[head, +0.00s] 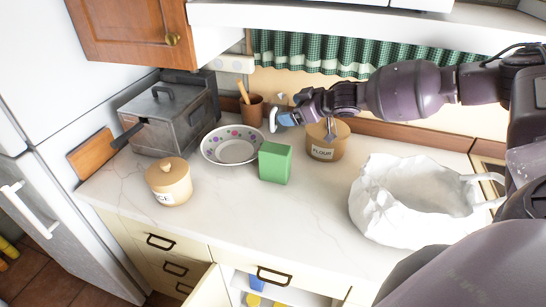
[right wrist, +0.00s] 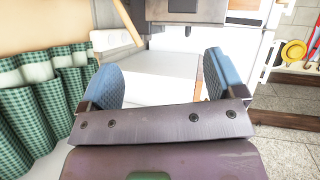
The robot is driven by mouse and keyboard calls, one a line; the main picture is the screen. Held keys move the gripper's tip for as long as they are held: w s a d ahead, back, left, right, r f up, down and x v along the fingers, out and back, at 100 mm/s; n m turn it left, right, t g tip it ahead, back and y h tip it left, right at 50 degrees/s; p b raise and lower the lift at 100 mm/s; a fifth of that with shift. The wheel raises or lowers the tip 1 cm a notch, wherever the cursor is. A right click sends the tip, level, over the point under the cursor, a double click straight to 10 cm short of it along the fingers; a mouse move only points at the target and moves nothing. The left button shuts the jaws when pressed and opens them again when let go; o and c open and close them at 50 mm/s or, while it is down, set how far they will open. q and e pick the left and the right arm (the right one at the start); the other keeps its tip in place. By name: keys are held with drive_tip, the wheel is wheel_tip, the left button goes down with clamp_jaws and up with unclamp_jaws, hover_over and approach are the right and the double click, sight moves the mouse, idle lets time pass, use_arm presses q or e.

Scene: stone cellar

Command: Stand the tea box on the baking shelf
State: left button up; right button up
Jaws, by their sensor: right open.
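A plain green box (head: 275,162), which looks like the tea box, stands upright on the white marble counter, right of a dotted bowl. No lettering on it can be read. My right gripper (head: 281,119) is above the counter, behind and above the green box and apart from it. In the right wrist view its blue fingers (right wrist: 163,78) are spread wide with nothing between them. An open cupboard (head: 238,279) below the counter front shows blue and yellow items inside; I cannot tell whether this is the baking shelf. My left gripper is not in view.
A white bag (head: 408,205) fills the counter's right. The counter in front of the box is clear. A cupboard door (head: 207,290) stands open.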

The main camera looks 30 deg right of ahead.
drive_tip(key=s+n+g+y+p, duration=0.1)
drive_tip(key=s+y, duration=0.2)
drive_tip(key=s, duration=0.3)
drive_tip(key=y, duration=0.1)
approach(282, 149)
drive_tip(key=shift+g, duration=0.3)
drive_tip(key=x, duration=0.4)
drive_tip(key=shift+w+a+r, duration=0.1)
drive_tip(key=shift+p+x, duration=0.55)
drive_tip(key=shift+x, duration=2.75)
drive_tip(key=shift+c, duration=0.4)
drive_tip(key=c, duration=1.4)
